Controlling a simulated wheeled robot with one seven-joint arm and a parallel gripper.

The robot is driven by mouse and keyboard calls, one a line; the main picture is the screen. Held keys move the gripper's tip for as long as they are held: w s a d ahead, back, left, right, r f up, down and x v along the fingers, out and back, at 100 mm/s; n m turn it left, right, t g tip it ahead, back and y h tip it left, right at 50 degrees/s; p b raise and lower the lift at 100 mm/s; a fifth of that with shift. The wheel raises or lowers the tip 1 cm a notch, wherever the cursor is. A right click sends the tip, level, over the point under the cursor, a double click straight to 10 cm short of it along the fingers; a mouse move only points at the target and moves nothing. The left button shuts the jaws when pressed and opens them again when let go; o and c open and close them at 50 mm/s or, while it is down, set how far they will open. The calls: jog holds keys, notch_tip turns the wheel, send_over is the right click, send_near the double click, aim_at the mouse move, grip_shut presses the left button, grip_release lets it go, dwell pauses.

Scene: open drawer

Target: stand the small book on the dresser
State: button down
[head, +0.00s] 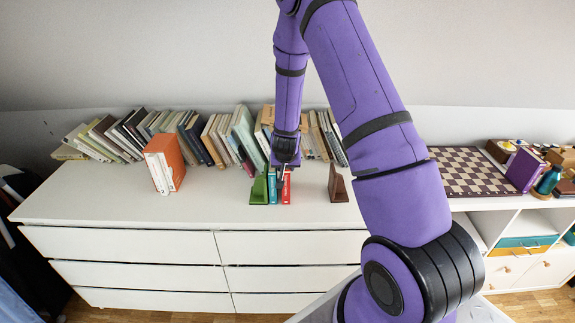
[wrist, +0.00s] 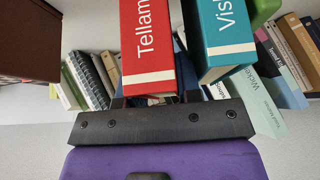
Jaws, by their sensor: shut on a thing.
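The small red book (head: 287,187), lettered "Tellam…" in the wrist view (wrist: 147,45), is upright between the fingers of my gripper (head: 285,168). My gripper is shut on its upper part; the fingers show partly in the wrist view (wrist: 153,101). Its lower end is about level with the teal book (head: 272,187) beside it; I cannot tell whether it touches the dresser top. The teal book, lettered "Vis…" in the wrist view (wrist: 221,40), stands against a green bookend (head: 259,190). The white dresser (head: 100,205) lies below.
A brown bookend (head: 337,184) stands to the right, with a bare gap before it. A long row of leaning books (head: 215,135) lines the back. An orange book and white books (head: 165,165) stand at left. A chessboard (head: 470,170) lies at right.

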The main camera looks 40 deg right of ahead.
jog(key=shift+f, duration=0.1)
jog(key=c, duration=1.1)
grip_release()
